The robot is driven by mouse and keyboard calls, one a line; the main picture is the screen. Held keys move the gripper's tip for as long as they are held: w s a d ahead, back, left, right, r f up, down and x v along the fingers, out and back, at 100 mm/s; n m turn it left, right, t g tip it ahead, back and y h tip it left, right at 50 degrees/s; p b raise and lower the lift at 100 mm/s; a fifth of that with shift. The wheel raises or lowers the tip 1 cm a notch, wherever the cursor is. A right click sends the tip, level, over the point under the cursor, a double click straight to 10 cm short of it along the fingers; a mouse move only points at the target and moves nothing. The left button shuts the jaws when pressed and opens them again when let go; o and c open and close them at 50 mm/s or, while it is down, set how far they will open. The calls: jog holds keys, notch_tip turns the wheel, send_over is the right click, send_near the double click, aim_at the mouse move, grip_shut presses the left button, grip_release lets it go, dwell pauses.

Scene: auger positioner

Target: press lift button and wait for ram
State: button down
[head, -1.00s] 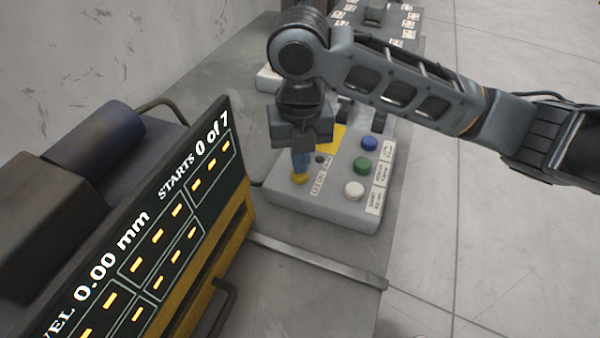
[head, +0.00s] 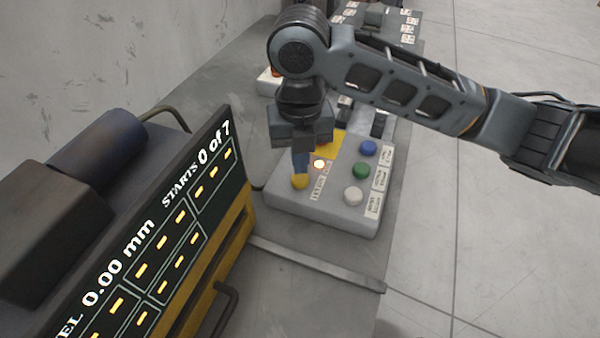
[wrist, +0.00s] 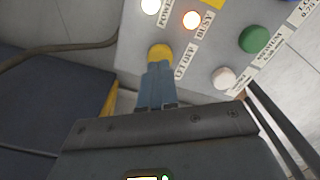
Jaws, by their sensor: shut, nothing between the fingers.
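A grey control box (head: 335,208) on the bench carries a yellow button (head: 300,182) at its left. My gripper (head: 300,171) is shut and empty, pointing down with its blue fingertips on or just over the yellow button. The wrist view also shows the yellow button (wrist: 159,52) at the fingertips; I cannot tell how far it is pressed. A lamp (head: 319,164) labelled BUSY in the wrist view glows orange. Blue (head: 368,148), green (head: 361,170) and white (head: 353,196) buttons lie to the right. The ram is not identifiable in view.
A display panel (head: 150,245) at the left reads 0.00 mm and STARTS 0 of 7, with dashes in its other cells. A metal bar (head: 318,263) lies in front of the box. More equipment (head: 375,16) stands at the back. Open floor is at the right.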

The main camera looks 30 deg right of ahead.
notch_tip(320, 180, up, 6)
jog(key=p, duration=0.3)
jog(key=shift+f+p, duration=0.1)
jog(key=shift+p, duration=0.3)
dwell(0.3)
